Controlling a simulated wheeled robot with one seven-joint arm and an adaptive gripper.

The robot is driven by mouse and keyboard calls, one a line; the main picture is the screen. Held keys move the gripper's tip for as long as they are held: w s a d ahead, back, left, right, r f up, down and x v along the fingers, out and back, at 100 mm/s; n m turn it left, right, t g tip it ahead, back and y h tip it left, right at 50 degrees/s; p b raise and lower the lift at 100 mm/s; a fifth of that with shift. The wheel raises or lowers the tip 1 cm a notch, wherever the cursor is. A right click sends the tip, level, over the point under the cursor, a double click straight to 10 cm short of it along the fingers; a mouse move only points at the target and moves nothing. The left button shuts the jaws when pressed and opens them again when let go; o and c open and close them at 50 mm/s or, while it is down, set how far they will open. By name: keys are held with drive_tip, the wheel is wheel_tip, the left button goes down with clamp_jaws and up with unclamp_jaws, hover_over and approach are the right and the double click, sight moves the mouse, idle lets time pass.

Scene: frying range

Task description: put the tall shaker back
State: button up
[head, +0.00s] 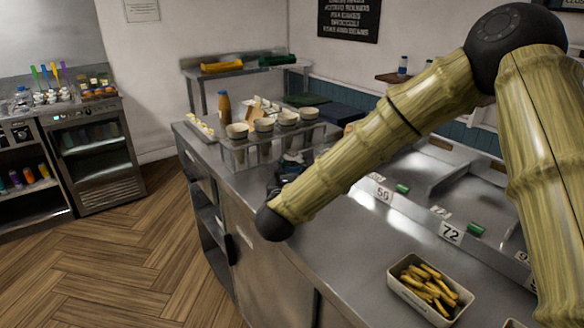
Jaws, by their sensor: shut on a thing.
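My gripper (284,178) is a dark shape beyond the lower end of my arm, low over the steel counter and in front of the cup rack. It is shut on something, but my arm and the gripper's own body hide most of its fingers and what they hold. I cannot make out a tall shaker for certain. A tall brown-orange bottle (224,107) stands upright at the back left of the counter, behind the rack; I cannot tell whether it is a shaker.
A clear rack (240,158) holds several paper cups (264,125). A tray of fries (430,287) lies at the front right, near number cards (451,232) and fryer wells. A glass-door cooler (97,150) stands left. The wooden floor between is free.

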drive_tip(key=shift+f, duration=0.15)
drive_tip(key=o, duration=1.4)
drive_tip(key=shift+s, duration=0.3)
drive_tip(key=s, duration=0.3)
drive_tip(key=s+a+b, duration=0.1)
drive_tip(key=s, duration=0.3)
drive_tip(key=s+a+b, duration=0.1)
drive_tip(key=s, duration=0.3)
drive_tip(key=shift+s, duration=0.2)
